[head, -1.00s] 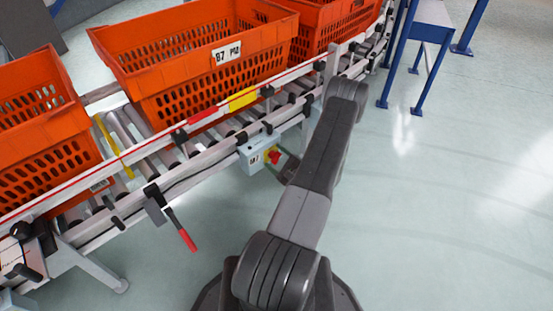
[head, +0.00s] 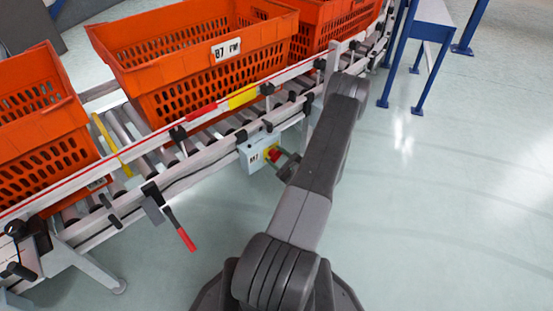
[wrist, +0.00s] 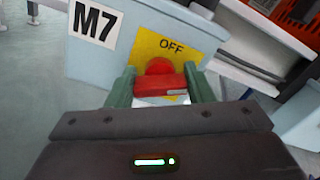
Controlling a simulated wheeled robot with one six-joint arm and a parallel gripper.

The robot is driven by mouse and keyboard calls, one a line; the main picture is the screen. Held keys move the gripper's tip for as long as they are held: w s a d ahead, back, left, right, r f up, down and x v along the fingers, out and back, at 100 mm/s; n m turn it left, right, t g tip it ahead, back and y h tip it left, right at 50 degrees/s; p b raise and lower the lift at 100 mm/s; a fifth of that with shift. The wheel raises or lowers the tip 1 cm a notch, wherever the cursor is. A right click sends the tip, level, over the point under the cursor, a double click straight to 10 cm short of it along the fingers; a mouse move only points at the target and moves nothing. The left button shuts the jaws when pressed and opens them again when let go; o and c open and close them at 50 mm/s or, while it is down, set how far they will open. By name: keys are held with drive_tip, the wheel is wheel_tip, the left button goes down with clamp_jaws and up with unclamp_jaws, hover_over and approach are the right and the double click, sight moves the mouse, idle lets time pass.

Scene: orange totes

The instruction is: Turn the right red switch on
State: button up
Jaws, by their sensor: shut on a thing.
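The red switch (wrist: 172,80) sits on a yellow plate (wrist: 148,50) marked OFF, on a pale blue box (wrist: 60,62) labelled M7. In the wrist view its red handle lies roughly level, between the two green fingers of my gripper (wrist: 160,87). The fingers are shut on it. In the head view the box (head: 252,160) hangs below the conveyor's near rail, and the red switch (head: 273,155) shows small at its right side. My gripper (head: 284,163) reaches it from the right, partly hidden by my arm.
Orange totes (head: 190,60) stand on the roller conveyor (head: 200,165) above the box. A grey lever with a red grip (head: 181,230) hangs from the rail to the left. A blue-legged table (head: 432,22) stands at the back right. The floor at right is clear.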

drive_tip(key=m+b, duration=0.1)
drive_tip(key=m, duration=0.4)
drive_tip(key=shift+m, duration=0.3)
idle(0.4)
drive_tip(key=o, duration=1)
drive_tip(key=shift+c, duration=0.2)
drive_tip(key=p+v, duration=0.3)
drive_tip(key=v, duration=1.1)
drive_tip(key=shift+w, duration=0.1)
